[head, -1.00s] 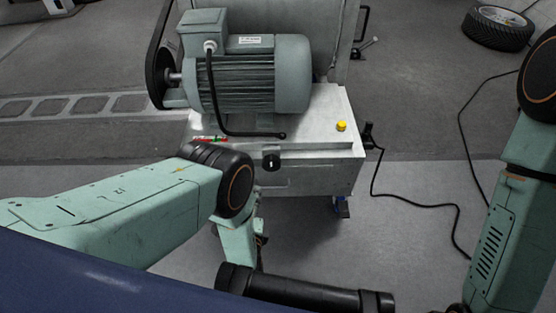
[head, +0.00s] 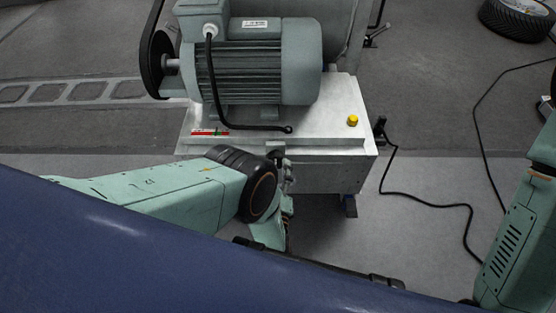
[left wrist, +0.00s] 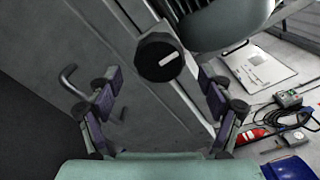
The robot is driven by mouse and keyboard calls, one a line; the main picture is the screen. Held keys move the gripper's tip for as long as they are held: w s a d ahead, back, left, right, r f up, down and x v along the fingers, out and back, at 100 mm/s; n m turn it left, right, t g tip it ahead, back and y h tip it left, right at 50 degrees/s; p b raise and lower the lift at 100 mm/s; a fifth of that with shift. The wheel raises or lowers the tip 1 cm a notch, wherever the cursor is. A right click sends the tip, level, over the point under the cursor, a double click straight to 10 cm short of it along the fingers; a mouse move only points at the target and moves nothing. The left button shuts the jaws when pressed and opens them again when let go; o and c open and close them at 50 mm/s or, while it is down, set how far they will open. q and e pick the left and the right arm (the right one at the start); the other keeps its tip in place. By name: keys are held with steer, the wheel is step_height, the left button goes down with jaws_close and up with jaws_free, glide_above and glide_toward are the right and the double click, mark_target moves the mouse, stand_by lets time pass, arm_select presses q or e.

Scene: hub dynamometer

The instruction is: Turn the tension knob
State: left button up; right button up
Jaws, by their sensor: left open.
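The tension knob (left wrist: 158,57) is round and black with a white mark on its face. In the left wrist view it sits near the top middle, between and just beyond the open fingers of my left gripper (left wrist: 160,76). No contact with either finger shows. My left gripper (head: 287,174) is close against that front, partly hidden by the wrist. My right gripper is out of view; only the right arm shows at the right edge.
A grey-green motor (head: 255,60) stands on the cabinet, with a black cable and a yellow button (head: 352,120). A cord (head: 430,200) runs over the floor at right. A wheel (head: 515,20) lies behind.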

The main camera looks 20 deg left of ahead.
mark_target(277, 161)
arm_select(q)
steer(key=b+x, duration=0.1)
steer(key=x, duration=0.2)
steer(key=shift+w+a, duration=0.15)
steer(key=shift+w, duration=0.15)
steer(key=shift+w+a, duration=0.1)
steer(key=shift+w, duration=0.35)
steer(key=c, duration=1.2)
steer(key=shift+n, duration=0.4)
